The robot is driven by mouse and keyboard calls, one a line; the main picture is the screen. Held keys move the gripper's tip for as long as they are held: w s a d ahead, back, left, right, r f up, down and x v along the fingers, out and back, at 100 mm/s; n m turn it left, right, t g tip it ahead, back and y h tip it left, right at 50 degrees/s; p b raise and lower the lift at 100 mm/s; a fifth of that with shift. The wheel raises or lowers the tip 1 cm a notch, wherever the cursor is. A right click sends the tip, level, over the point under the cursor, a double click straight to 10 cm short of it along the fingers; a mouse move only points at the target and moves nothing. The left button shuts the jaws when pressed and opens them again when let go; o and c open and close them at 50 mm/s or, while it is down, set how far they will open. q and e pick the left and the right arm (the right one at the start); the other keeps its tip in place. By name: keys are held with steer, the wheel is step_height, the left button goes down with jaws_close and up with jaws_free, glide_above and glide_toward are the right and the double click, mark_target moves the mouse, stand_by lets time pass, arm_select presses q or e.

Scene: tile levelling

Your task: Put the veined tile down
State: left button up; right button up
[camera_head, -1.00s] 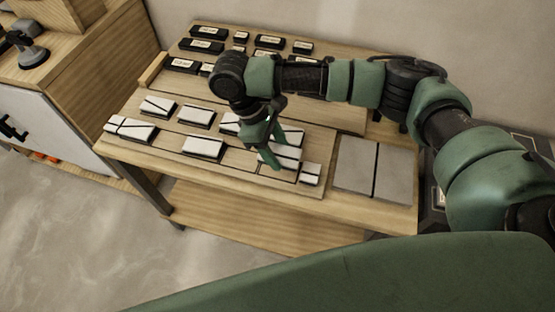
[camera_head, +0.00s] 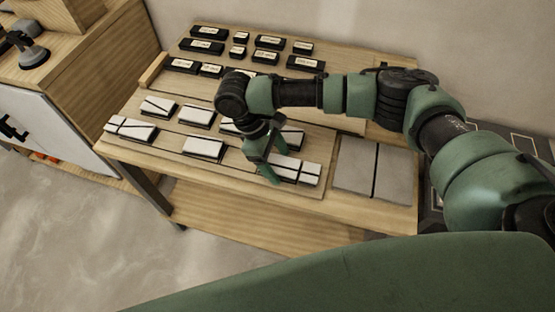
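My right gripper (camera_head: 268,163) points down over the front right of the sloped wooden board, among white tiles with dark sides. A white tile with a dark line (camera_head: 287,166) shows just right of its fingers, level with a small lined tile (camera_head: 310,174) and close beside it. The fingers hide its left end, so I cannot tell whether they grip it or whether it rests on the board. Other lined tiles are a diagonal-veined one (camera_head: 158,106) and one at the front left (camera_head: 130,130). My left gripper is not in view.
Plain white tiles (camera_head: 203,148) lie left of the gripper. Two grey slabs (camera_head: 357,166) lie to the right, near the table edge. Several dark labelled blocks (camera_head: 207,32) stand at the back. A wooden cabinet (camera_head: 75,97) is at the left.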

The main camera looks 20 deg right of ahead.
steer(key=v, duration=1.2)
steer(key=shift+b, duration=0.35)
